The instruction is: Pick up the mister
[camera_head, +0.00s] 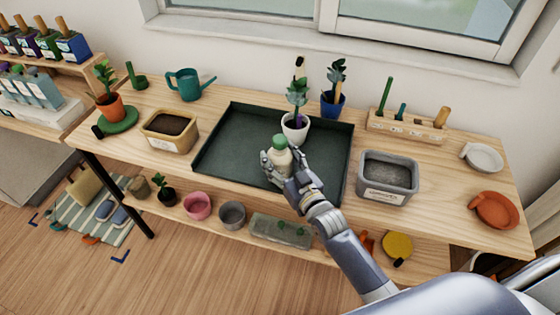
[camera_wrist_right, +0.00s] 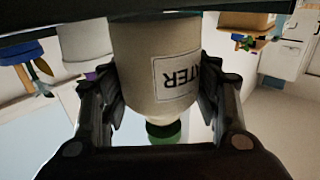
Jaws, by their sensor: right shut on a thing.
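The mister (camera_head: 281,150) is a cream bottle with a green top, over the dark tray (camera_head: 225,155) in the head view. My right gripper (camera_head: 279,169) is shut around its body. In the wrist view the mister (camera_wrist_right: 150,60) sits between the two fingers of the right gripper (camera_wrist_right: 160,85), upside down in the picture, with a label reading "TER" and its green top low. The bottle looks about upright in the head view. I cannot tell whether its base touches the tray. My left gripper is not in view.
A white-potted plant (camera_head: 295,128) stands close behind the mister. A grey bin (camera_head: 387,178) is right of the tray, a tan soil bin (camera_head: 170,132) left. A teal watering can (camera_head: 188,84), blue pot (camera_head: 332,104) and wooden tool rack (camera_head: 405,125) stand behind. The tray's left part is clear.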

